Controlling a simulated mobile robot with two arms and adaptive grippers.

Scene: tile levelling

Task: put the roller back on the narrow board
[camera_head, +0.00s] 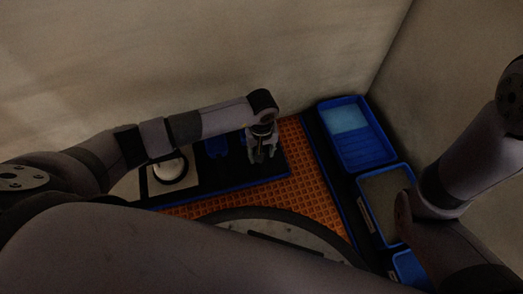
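My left arm reaches in from the left, and its gripper (262,155) points down over the right part of a dark board with blue edges (222,186). This board lies along the back wall and may be the narrow board. The gripper's fingers look a little apart, with something small and dark between them. The picture is too dim to tell whether it is the roller or whether it is gripped. A blue object (217,146) stands on the board left of the gripper, partly behind my arm. My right gripper is out of view.
An orange grid floor (312,193) lies in front of the board. On the right, a dark strip (333,185) bears a blue tray (357,134), a blue-rimmed tray with grey contents (387,200) and another blue container (410,270). A white round thing (170,168) sits at left.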

